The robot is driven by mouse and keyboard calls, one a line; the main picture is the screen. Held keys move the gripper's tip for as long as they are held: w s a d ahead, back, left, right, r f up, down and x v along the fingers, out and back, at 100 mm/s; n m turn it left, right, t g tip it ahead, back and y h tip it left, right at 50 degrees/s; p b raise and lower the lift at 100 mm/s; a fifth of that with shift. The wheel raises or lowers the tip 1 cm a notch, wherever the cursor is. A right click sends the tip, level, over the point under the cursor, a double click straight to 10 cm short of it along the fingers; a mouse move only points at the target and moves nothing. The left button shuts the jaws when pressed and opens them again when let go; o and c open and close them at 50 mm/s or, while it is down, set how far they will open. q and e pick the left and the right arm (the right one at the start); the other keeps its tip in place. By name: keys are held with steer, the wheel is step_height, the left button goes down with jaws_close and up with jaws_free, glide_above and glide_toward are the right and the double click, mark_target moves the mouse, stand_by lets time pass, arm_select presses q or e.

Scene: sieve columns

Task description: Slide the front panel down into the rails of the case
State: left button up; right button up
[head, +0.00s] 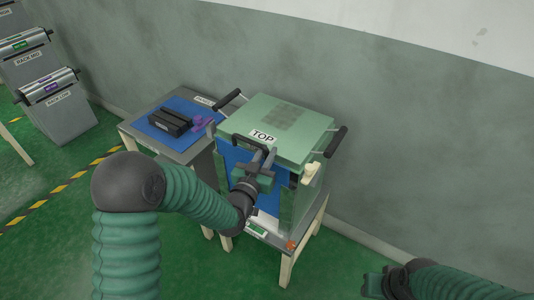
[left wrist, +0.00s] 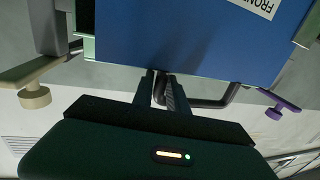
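The case stands on a small table, with a pale green top (head: 285,122) marked TOP and a black handle on each side. The blue front panel (head: 236,162) is upright at its front; the left wrist view shows it close up (left wrist: 190,35), with a FRONT label. My left gripper (head: 258,168) is at the panel's top edge, its fingers (left wrist: 162,88) shut on the panel's black handle (left wrist: 213,102). The gripper and arm hide part of the panel. I cannot tell how deep it sits in the rails. My right gripper (head: 376,284) is low at the right, away from the case; its opening is unclear.
A cream knob (head: 312,170) and a purple knob (head: 204,123) stick out on either side of the case front. A side table (head: 187,148) with a blue mat and black blocks adjoins at left. Grey stands with rollers (head: 48,86) are far left. The wall is close behind.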

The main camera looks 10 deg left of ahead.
arm_select(q)
steer(key=shift+s+a+r, duration=0.1)
steer(key=shift+s+r, duration=0.05)
stand_by(0.7)
stand_by(0.4)
stand_by(0.7)
steer(key=shift+s, duration=0.25)
stand_by(0.5)
steer(key=shift+a+b, duration=0.1)
steer(key=shift+b, duration=0.3)
stand_by(0.5)
steer(key=shift+s, duration=0.25)
stand_by(0.7)
steer(key=shift+f+b, duration=1.5)
steer(key=shift+f, duration=0.1)
stand_by(0.9)
steer(key=shift+r, duration=0.2)
stand_by(0.4)
